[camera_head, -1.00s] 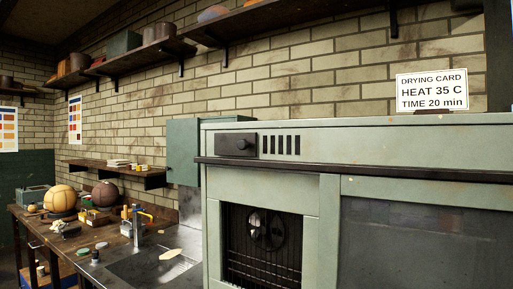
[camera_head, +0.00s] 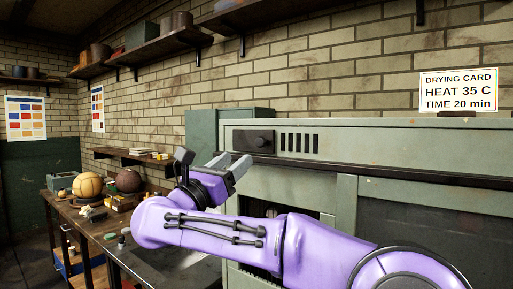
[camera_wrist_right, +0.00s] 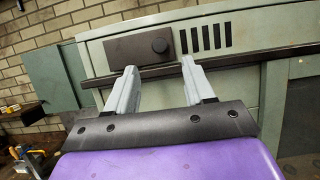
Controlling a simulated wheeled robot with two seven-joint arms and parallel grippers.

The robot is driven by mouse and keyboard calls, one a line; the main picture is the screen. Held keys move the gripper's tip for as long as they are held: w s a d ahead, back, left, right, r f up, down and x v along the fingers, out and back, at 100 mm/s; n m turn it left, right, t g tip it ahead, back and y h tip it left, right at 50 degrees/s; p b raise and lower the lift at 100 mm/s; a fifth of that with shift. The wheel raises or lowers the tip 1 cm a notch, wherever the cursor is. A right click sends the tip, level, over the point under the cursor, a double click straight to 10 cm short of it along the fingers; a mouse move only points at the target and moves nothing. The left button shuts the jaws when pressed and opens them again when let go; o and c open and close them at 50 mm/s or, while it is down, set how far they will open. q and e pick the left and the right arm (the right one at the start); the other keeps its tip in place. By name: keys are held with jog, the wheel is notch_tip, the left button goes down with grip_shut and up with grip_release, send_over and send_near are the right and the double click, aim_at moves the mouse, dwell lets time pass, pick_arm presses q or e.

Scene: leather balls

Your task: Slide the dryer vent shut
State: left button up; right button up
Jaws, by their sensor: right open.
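The dryer (camera_head: 380,150) is a pale green cabinet. On its upper front, the vent has a dark slide plate (camera_head: 236,141) with a round knob (camera_head: 264,142). Several dark vertical slots (camera_head: 299,143) show uncovered to the plate's right. The right wrist view also shows the plate (camera_wrist_right: 125,48), knob (camera_wrist_right: 159,45) and slots (camera_wrist_right: 206,38). My right gripper (camera_head: 212,160) is open and empty, in front of the dryer and left of the knob in the head view. In the right wrist view its fingertips (camera_wrist_right: 159,66) lie below the knob, apart from it. My left gripper is out of view.
A dark rail (camera_head: 400,178) runs along the dryer below the vent; a drying card (camera_head: 458,91) stands on top. A green box (camera_head: 205,130) is on the left. A workbench (camera_head: 140,255) with balls and tools stands at far left. Shelves (camera_head: 160,48) line the brick wall.

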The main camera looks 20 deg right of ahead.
aim_at(259, 142)
jog(key=p+x, duration=0.5)
jog(key=x, duration=0.5)
jog(key=shift+w+d+f, duration=0.1)
jog(key=shift+w+d, duration=0.05)
jog(key=shift+d, duration=0.1)
jog(key=shift+w+f, duration=0.1)
grip_shut()
